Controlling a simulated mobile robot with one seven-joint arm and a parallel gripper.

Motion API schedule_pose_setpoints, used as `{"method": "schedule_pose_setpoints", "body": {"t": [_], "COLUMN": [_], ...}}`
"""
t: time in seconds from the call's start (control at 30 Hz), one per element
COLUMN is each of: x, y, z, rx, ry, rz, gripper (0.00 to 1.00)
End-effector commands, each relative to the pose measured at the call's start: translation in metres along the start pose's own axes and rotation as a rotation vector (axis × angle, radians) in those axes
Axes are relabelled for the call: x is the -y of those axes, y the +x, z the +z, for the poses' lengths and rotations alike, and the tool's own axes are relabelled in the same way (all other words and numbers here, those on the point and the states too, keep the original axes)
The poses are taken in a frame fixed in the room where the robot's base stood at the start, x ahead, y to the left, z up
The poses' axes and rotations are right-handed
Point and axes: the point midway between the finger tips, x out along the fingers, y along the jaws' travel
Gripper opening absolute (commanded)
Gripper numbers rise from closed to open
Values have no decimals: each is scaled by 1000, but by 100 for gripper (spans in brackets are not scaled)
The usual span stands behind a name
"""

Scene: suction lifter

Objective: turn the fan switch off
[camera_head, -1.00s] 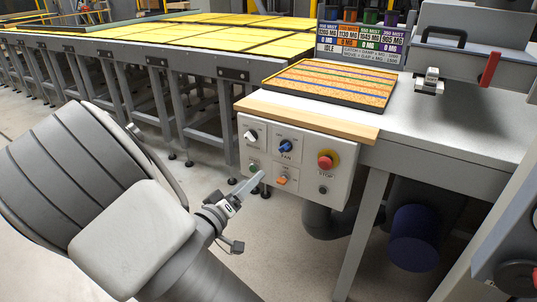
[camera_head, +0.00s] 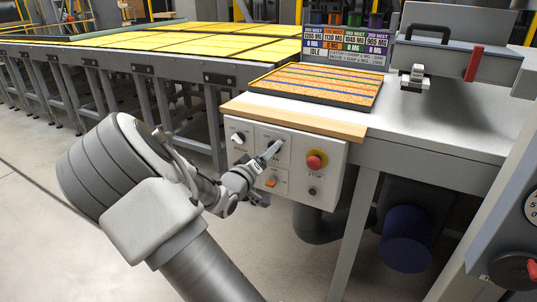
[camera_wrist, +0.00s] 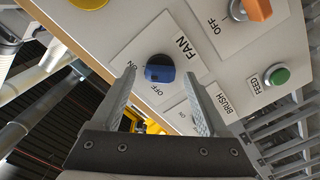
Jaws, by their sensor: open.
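The fan switch is a blue rotary knob (camera_wrist: 160,68) on a white plate lettered FAN, with ON and OFF marks, in the wrist view. Which mark it points to is hard to tell. In the head view my gripper largely covers the knob on the control panel (camera_head: 340,165) front. My gripper (camera_head: 268,152) is open in front of the panel. In the wrist view its fingers (camera_wrist: 160,74) spread to either side of the knob, with a gap on both sides. I cannot tell how far the tips are from the panel.
A red stop button (camera_head: 316,159) sits right of the gripper. A green FEED button (camera_wrist: 277,75) shows in the wrist view. A wooden ledge (camera_head: 290,117) runs above the panel.

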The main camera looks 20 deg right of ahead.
Motion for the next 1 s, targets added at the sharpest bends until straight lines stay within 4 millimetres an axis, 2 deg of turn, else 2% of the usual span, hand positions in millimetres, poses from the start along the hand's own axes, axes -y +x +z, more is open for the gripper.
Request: {"method": "schedule_pose_setpoints", "body": {"t": [0.1,0.37,0.8,1.0], "x": [0,0,0,0], "y": [6,7,7,7], "z": [0,0,0,0], "rx": [-1,0,0,0], "ry": [-1,-1,0,-7], "rz": [0,0,0,0], "gripper": [78,78,0,0]}}
